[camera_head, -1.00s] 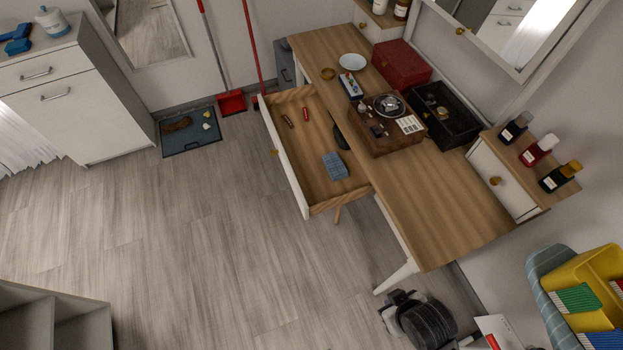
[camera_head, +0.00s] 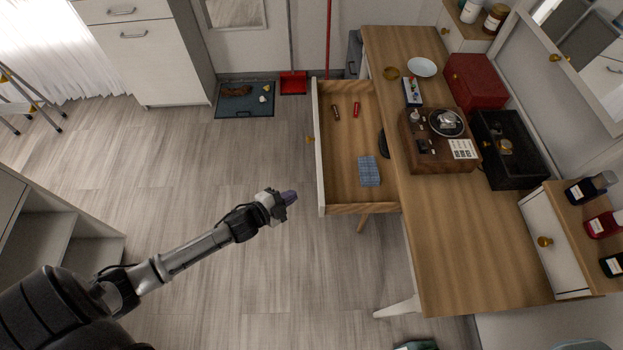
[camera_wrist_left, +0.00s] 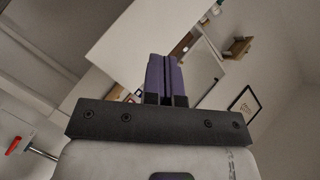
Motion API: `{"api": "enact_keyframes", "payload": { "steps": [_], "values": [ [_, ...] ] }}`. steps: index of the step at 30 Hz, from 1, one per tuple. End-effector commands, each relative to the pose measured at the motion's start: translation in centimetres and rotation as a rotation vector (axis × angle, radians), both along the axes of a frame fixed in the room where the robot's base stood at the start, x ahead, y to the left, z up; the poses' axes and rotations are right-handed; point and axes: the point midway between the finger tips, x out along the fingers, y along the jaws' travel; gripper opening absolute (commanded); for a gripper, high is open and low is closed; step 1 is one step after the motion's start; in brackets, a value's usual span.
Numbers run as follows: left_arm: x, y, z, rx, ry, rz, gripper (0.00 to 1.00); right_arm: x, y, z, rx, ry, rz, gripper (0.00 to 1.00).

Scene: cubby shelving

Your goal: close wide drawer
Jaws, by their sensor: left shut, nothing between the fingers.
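The wide drawer (camera_head: 319,150) is pulled out from the wooden desk (camera_head: 455,230), with its white front and round brass knob (camera_head: 310,139) facing left. It holds a blue patterned box (camera_head: 369,171) and two small tubes (camera_head: 356,109). My left gripper (camera_head: 290,197) is in front of the drawer, near its lower front corner, with a gap between them. Its purple fingers are shut and empty, and they also show in the left wrist view (camera_wrist_left: 161,78). A white panel rises behind the fingers there. My right gripper is not in view.
A wooden case (camera_head: 430,160), a red box (camera_head: 473,82) and a black box (camera_head: 512,150) stand on the desk. A cabinet (camera_head: 140,60) stands at the upper left and a grey shelf (camera_head: 70,240) at the left. The floor before the drawer is clear.

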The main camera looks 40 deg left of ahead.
Motion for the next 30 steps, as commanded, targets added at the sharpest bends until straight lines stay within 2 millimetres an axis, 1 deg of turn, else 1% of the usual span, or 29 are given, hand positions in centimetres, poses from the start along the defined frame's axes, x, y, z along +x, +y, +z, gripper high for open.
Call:
{"api": "enact_keyframes", "payload": {
  "steps": [1, 3, 6, 12, 15, 18, 21, 23, 26, 30],
  "values": [
    [1.0, 1.2, -0.9, 0.06, -0.067, -0.072, 0.0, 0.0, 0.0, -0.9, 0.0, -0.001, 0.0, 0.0],
    [1.9, 2.5, -1.1, 0.129, -0.159, -0.178, 0.0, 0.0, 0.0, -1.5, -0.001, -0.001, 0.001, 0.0],
    [2.4, 4.4, -1.4, 0.215, -0.27, -0.32, 0.0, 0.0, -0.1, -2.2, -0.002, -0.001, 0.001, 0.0],
    [2.1, 7.8, -1.5, 0.33, -0.423, -0.549, 0.0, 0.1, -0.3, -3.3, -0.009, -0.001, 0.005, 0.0],
    [1.6, 9.1, -1.5, 0.361, -0.469, -0.627, 0.0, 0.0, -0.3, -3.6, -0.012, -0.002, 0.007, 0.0],
    [1.2, 10.0, -1.4, 0.378, -0.499, -0.678, 0.0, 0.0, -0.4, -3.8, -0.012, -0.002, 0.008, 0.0],
    [1.1, 10.4, -1.3, 0.388, -0.516, -0.708, 0.0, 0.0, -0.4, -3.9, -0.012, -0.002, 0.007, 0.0],
    [1.2, 10.3, -1.3, 0.39, -0.523, -0.718, 0.0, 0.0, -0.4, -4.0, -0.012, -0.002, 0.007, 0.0],
    [1.9, 9.5, -1.3, 0.391, -0.527, -0.724, 0.0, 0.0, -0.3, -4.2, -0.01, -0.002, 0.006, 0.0],
    [3.5, 7.6, -1.3, 0.389, -0.528, -0.723, 0.0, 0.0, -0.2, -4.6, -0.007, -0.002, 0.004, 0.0]
  ]
}}
